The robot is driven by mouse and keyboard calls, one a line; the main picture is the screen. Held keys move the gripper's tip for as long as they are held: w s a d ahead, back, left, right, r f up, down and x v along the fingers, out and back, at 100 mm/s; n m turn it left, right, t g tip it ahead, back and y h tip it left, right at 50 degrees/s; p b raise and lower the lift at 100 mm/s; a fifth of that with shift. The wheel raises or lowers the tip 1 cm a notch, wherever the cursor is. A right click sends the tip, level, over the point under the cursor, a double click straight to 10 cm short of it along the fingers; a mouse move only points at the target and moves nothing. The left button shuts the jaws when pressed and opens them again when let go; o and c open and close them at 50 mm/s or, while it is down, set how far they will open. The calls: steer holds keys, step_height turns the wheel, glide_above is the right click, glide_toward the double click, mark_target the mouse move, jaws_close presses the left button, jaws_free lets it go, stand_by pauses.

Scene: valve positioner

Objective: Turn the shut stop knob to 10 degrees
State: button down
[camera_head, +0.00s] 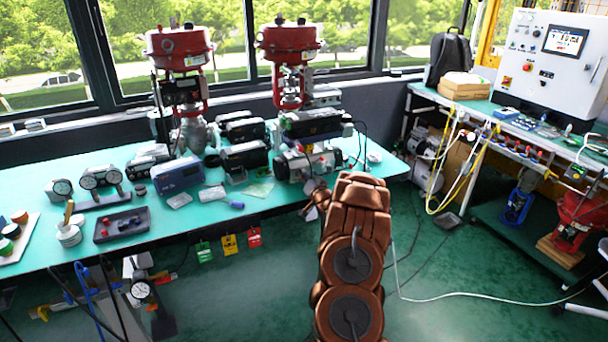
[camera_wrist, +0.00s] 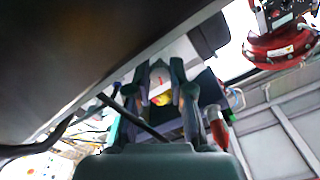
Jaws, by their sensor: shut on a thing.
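My gripper (camera_head: 314,192) is at the front edge of the green bench, just below the grey positioner unit (camera_head: 292,168) at the foot of the right red-topped valve. In the wrist view my gripper (camera_wrist: 160,76) has its two fingers closed on the sides of a small pale knob (camera_wrist: 159,84) with a red mark. I cannot read the angle of this knob or any label on it. Red and yellow patches show just beyond the fingertips. In the head view my arm and fingers hide the knob.
Two red-topped valves (camera_head: 181,45) stand at the back of the bench. A blue box (camera_head: 178,176), gauges (camera_head: 100,178) and a dark tray (camera_head: 121,224) lie to the left. A red-handled part (camera_wrist: 217,128) is close beside the fingers. Open green floor (camera_head: 440,275) lies to the right.

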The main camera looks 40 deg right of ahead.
steer(key=m, duration=0.3)
steer(key=shift+a+f+p, duration=0.1)
steer(key=shift+f+p, duration=0.05)
steer(key=shift+p, duration=0.25)
steer(key=shift+m, duration=0.4)
steer(key=c, duration=1)
jaws_free()
steer(key=shift+s, duration=0.1)
steer(key=shift+s+a, duration=0.15)
steer(key=shift+s, duration=0.4)
steer(key=v, duration=1)
steer(key=shift+s+a, duration=0.2)
steer(key=shift+s, duration=0.05)
